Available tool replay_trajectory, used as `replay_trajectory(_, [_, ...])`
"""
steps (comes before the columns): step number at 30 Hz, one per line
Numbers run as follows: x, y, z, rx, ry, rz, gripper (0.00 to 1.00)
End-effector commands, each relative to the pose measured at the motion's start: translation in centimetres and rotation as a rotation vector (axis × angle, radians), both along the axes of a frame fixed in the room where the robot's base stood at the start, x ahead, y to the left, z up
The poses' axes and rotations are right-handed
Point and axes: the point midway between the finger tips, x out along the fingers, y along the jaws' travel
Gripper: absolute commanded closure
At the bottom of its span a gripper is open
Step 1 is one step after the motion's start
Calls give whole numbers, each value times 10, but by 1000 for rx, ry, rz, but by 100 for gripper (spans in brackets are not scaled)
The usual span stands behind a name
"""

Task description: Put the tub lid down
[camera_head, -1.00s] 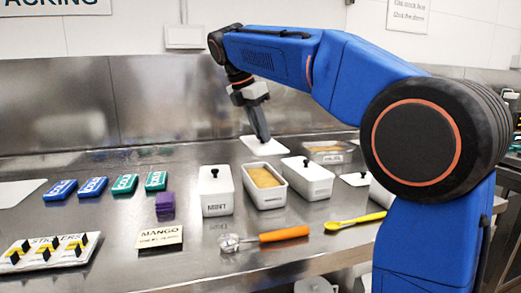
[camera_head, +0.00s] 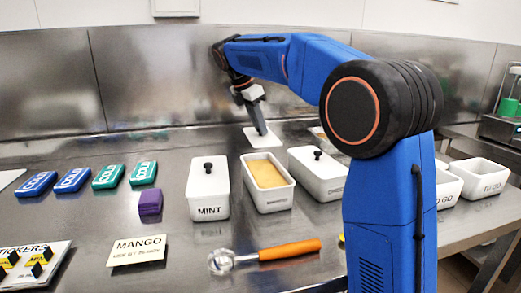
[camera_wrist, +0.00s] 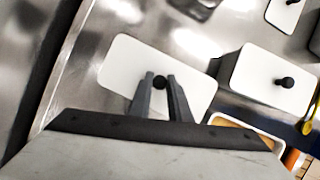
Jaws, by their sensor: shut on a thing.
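My gripper (camera_wrist: 160,88) is shut on the black knob of the white tub lid (camera_wrist: 126,64) in the wrist view. In the head view my gripper (camera_head: 262,132) points down at the white lid (camera_head: 256,143), which lies level at the counter behind the open tub. I cannot tell whether the lid touches the steel. The open tub (camera_head: 289,200) holds a yellow-orange filling and has no lid. Its filling also shows at the bottom of the wrist view (camera_wrist: 240,125).
A lidded MINT tub (camera_head: 209,209) and another lidded tub (camera_head: 318,186) flank the open tub. An orange-handled scoop (camera_head: 290,249) and a MANGO card (camera_head: 137,250) lie in front. Blue and green COLD packs (camera_head: 73,180) and a purple block (camera_head: 150,202) are left. White TO GO tubs (camera_head: 479,182) stand right.

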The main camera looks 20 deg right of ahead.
Motion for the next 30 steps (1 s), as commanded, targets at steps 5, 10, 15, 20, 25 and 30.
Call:
replay_trajectory(5, [0, 0, -26, 0, 1, 1, 100])
replay_trajectory(10, [0, 0, -35, 0, 0, 0, 100])
replay_trajectory(15, [-1, 0, -53, -1, 2, 0, 100])
replay_trajectory(20, [0, 0, -73, 0, 1, 1, 100])
replay_trajectory(25, [0, 0, -75, 0, 0, 0, 100])
replay_trajectory(30, [0, 0, -76, 0, 0, 0, 100])
